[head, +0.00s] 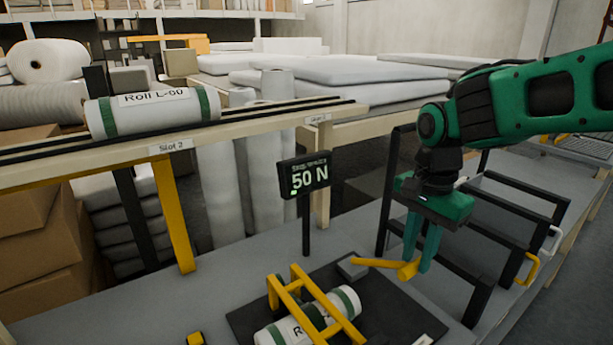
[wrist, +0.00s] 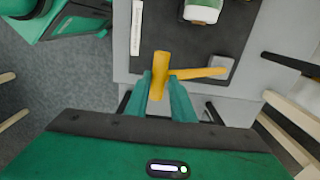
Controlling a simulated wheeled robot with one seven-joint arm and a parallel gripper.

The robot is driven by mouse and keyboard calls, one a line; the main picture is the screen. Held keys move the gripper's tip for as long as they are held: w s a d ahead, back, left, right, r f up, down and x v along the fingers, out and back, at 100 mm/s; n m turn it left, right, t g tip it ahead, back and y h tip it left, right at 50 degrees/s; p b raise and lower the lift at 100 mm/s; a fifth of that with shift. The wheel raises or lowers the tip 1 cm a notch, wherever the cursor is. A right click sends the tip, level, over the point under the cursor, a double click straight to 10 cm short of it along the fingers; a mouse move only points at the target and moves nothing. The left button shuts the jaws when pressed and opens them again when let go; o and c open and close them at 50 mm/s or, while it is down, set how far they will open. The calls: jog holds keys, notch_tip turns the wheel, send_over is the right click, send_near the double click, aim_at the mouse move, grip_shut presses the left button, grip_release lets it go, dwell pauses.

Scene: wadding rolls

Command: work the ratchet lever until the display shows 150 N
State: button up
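The display (head: 304,175) on a dark post reads 50 N. The yellow ratchet lever (head: 378,263) runs from a grey block at the mat's edge to a cross handle at its right end. It also shows in the wrist view (wrist: 195,73). My gripper (head: 417,266) is down at that handle, with its green fingers on either side. In the wrist view my gripper (wrist: 162,80) has the handle between its fingertips, with no clear gap, so it looks shut on it. A white roll with green bands (head: 308,319) lies under a yellow frame (head: 293,299) on the dark mat.
A roll labelled L-60 (head: 152,110) lies on the rail shelf (head: 258,118) behind, above the Slot 2 label. A black rack (head: 475,240) stands close right of my gripper.

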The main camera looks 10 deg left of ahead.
notch_tip(320, 180, down, 7)
jog(key=s+d, duration=0.2)
dwell(1.2)
jog(key=shift+s+d, duration=0.1)
jog(key=shift+w+a+r, duration=0.35)
jog(key=shift+a+r, duration=0.05)
jog(key=shift+r, duration=1.2)
jog(key=shift+w+a+r, duration=0.35)
jog(key=shift+w+r, duration=0.05)
jog(key=shift+r, duration=1.25)
jog(key=shift+w+a+r, duration=0.35)
jog(key=shift+a+r, duration=0.05)
jog(key=shift+r, duration=1.2)
jog(key=shift+f, duration=0.1)
